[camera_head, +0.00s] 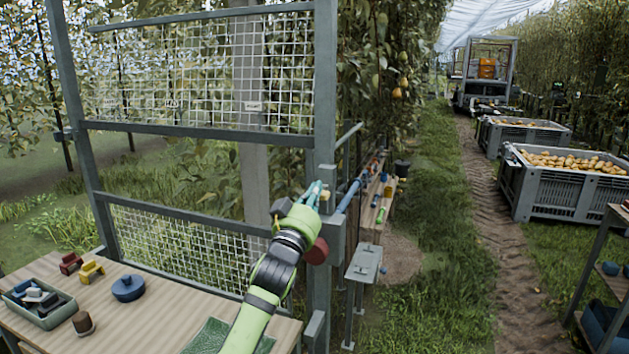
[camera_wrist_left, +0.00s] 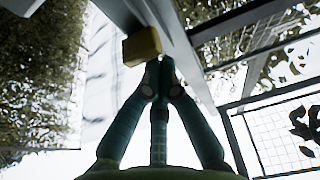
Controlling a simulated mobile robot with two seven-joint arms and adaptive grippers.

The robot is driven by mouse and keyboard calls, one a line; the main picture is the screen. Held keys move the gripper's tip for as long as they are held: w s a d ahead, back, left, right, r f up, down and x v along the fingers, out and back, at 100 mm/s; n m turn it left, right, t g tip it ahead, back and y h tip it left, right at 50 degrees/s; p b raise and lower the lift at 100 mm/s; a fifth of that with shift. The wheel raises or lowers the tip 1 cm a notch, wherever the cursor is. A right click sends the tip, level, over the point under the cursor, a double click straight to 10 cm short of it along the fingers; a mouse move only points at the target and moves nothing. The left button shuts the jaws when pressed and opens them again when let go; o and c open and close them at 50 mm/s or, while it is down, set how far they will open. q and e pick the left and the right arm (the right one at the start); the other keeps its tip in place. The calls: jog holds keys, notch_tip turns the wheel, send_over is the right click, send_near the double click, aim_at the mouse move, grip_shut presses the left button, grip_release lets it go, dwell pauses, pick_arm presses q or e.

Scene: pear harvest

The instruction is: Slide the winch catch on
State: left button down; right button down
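My left gripper (camera_head: 316,192) is raised against the grey frame post (camera_head: 325,90). In the left wrist view its teal fingers (camera_wrist_left: 160,76) come together at their tips, and I see nothing clearly held between them. A small yellow block (camera_wrist_left: 141,46), perhaps the winch catch, sits on the grey metal just beyond and left of the fingertips. It also shows beside the fingers in the head view (camera_head: 325,197). Whether the fingers touch it is unclear. A dark red round part (camera_head: 316,251), perhaps of the winch, is below the gripper, partly hidden by my arm. My right gripper is not in view.
A wooden bench (camera_head: 150,315) at lower left holds a grey tray (camera_head: 62,317), a blue round piece (camera_head: 128,288), and red and yellow pieces. A mesh panel (camera_head: 180,245) stands behind it. Pear crates (camera_head: 560,197) line the path at right.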

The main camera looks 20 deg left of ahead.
pick_arm(q)
notch_tip(320, 180, up, 4)
jog(key=p, duration=0.4)
jog(key=b+v, duration=0.4)
jog(key=v, duration=0.6)
